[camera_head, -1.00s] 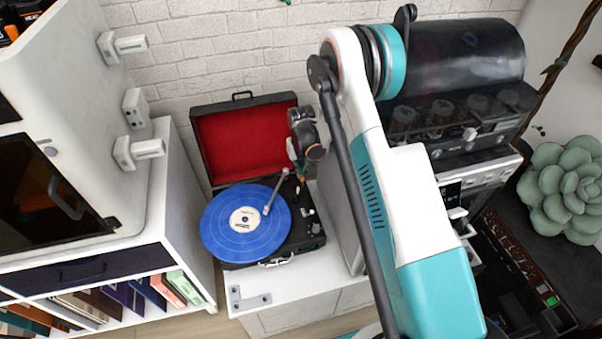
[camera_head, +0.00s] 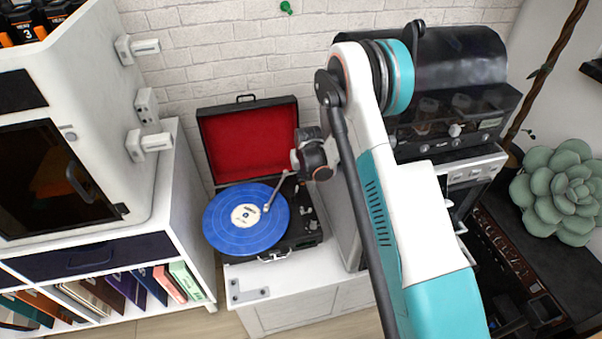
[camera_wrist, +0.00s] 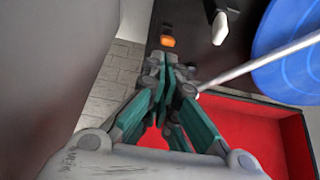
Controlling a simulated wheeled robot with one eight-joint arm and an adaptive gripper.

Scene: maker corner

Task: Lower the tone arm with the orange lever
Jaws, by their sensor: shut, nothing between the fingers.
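The record player (camera_head: 305,238) has its lid open and a blue record (camera_head: 228,225) on its platter. The pale tone arm (camera_head: 273,193) reaches over the record; whether its tip touches is too small to tell. In the wrist view, the tone arm (camera_wrist: 255,64) runs from beside my fingers to the record (camera_wrist: 290,50). The orange lever (camera_wrist: 168,41) shows just beyond the fingertips, with a gap in the picture. My gripper (camera_wrist: 168,72) is shut and empty. In the head view, my wrist hides the lever and fingers.
The red-lined lid (camera_head: 245,145) stands upright behind the record. A white-tipped part (camera_wrist: 219,28) lies right of the lever in the wrist view. A white shelf unit (camera_head: 185,200) stands at left and a dark coffee machine (camera_head: 455,110) at right.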

